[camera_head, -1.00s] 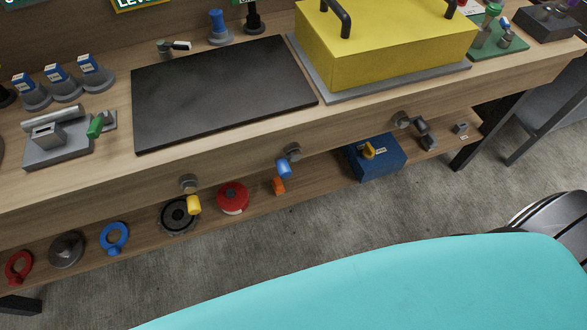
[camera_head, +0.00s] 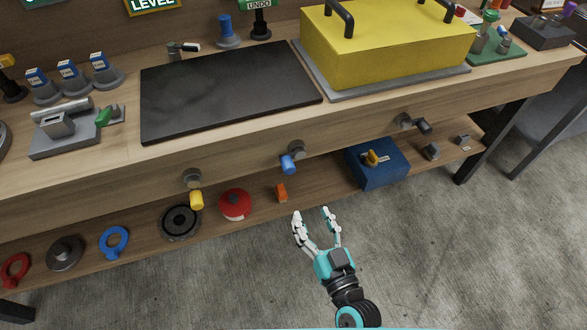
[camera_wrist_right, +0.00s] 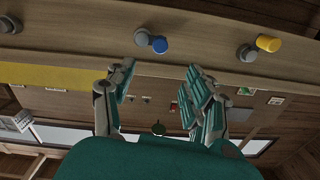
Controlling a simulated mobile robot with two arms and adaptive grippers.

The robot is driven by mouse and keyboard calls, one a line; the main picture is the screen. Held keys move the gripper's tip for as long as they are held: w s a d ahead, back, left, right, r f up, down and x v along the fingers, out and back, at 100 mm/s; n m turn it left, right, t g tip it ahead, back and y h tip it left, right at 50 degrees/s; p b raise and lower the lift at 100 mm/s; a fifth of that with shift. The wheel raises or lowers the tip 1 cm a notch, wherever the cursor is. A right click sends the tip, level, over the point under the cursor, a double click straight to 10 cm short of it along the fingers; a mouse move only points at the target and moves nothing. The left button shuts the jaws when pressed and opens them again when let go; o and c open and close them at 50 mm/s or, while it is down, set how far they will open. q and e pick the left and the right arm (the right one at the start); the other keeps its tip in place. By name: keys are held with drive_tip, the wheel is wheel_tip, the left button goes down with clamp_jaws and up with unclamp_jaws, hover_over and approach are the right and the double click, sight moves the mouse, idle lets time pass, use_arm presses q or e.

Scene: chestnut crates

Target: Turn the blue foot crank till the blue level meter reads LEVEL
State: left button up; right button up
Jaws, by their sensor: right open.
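The blue foot crank (camera_head: 288,164) is a blue knob on a round grey hub, on the front edge of the workbench. It also shows in the right wrist view (camera_wrist_right: 160,46), above the fingers. My right gripper (camera_head: 318,213) is open and empty in front of the bench, below and slightly right of the blue crank, apart from it. Its fingers also show in the right wrist view (camera_wrist_right: 160,75). A sign (camera_head: 152,5) reading LEVEL is cut off at the top; I cannot tell which meter is the blue one. My left gripper is not in view.
A yellow crank (camera_head: 196,200) and a black crank (camera_head: 424,127) flank the blue one. The lower shelf holds a red round thing (camera_head: 235,205), an orange block (camera_head: 282,193) and a blue box (camera_head: 378,167). A yellow case (camera_head: 390,55) stands on top. The floor ahead is free.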

sight(291, 172)
drive_tip(key=x, duration=1.5)
drive_tip(key=shift+w+a, duration=0.15)
clamp_jaws()
